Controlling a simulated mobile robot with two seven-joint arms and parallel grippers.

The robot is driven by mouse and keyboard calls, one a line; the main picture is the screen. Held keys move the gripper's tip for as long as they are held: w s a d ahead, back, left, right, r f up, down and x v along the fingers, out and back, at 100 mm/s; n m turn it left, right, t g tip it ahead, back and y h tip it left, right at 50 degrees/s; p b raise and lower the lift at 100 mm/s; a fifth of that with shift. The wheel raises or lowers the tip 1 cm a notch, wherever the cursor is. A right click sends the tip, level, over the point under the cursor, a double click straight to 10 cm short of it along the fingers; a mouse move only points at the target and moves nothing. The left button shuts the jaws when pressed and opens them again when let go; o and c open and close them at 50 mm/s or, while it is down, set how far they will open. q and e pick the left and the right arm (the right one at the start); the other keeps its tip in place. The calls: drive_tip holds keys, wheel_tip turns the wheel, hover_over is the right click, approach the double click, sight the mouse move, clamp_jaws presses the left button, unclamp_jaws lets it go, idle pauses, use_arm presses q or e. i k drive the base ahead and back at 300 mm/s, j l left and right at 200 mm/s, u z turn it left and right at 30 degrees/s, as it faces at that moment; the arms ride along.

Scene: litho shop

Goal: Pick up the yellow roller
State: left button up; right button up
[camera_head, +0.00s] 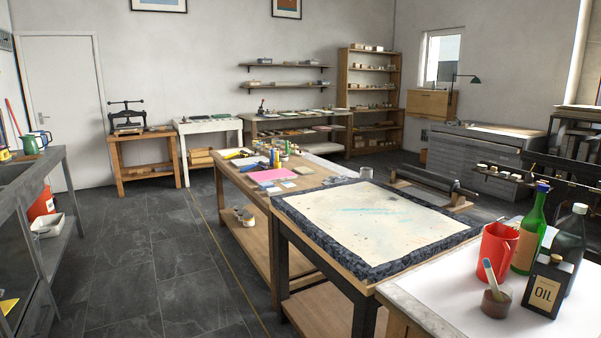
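A small yellow object (231,156), too small to make out clearly, lies near the far left edge of the wooden work table (255,193) in the middle of the room; it may be the yellow roller. Blue and dark items lie close beside it. Another small yellow thing (4,155) sits on the grey sink counter at the far left, cut by the picture edge. Neither of my grippers shows in the head view.
At front right, a marble-topped table (460,310) holds a red jug (495,252), bottles and an oil tin (545,288). Grey floor (150,260) is open between the sink counter (40,190) and the tables.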

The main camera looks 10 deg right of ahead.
sight(235, 154)
drive_tip(key=i+j+u, duration=0.3)
drive_tip(key=i, duration=0.35)
drive_tip(key=i+u, duration=0.3)
drive_tip(key=i, duration=4.65)
drive_tip(key=i+j+z, duration=0.2)
drive_tip(key=i, duration=0.2)
drive_tip(key=i+z, duration=0.2)
drive_tip(key=i, duration=0.2)
drive_tip(key=i+j+z, duration=0.5)
drive_tip(key=i+z, duration=0.25)
drive_tip(key=i+j+z, duration=0.25)
drive_tip(key=j+z, duration=0.25)
drive_tip(key=l, duration=0.1)
